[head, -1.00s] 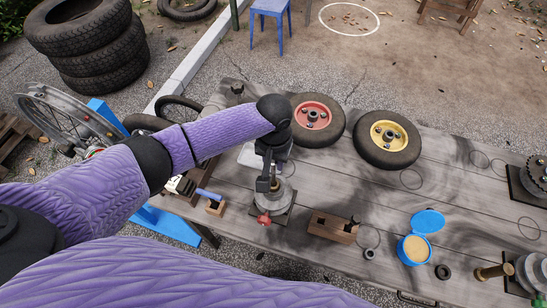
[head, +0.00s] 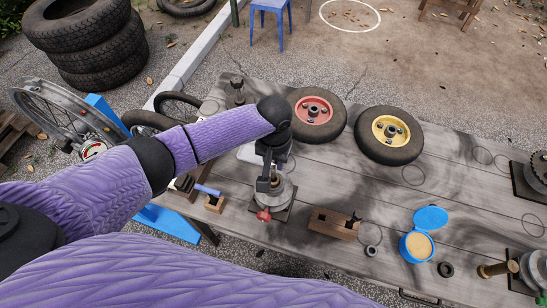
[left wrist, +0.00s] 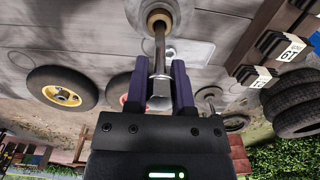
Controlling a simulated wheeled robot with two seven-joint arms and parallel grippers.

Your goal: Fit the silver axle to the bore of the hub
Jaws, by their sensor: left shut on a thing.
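The silver axle (left wrist: 160,50) is between the fingers of my left gripper (left wrist: 160,85), which is shut on it. In the left wrist view its far end meets a tan ring (left wrist: 159,20) in the grey hub (left wrist: 138,6). I cannot tell how deep the end sits in the bore. In the head view my left gripper (head: 268,184) is above the grey hub (head: 282,196), which stands on a dark plate with a red knob at its front. The gripper and arm hide part of the hub and the axle. My right gripper is not in view.
A red-rimmed wheel (head: 316,117) and a yellow-rimmed wheel (head: 390,137) lie behind the hub. A wooden block (head: 334,224) and an open blue tin (head: 416,247) are to its right.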

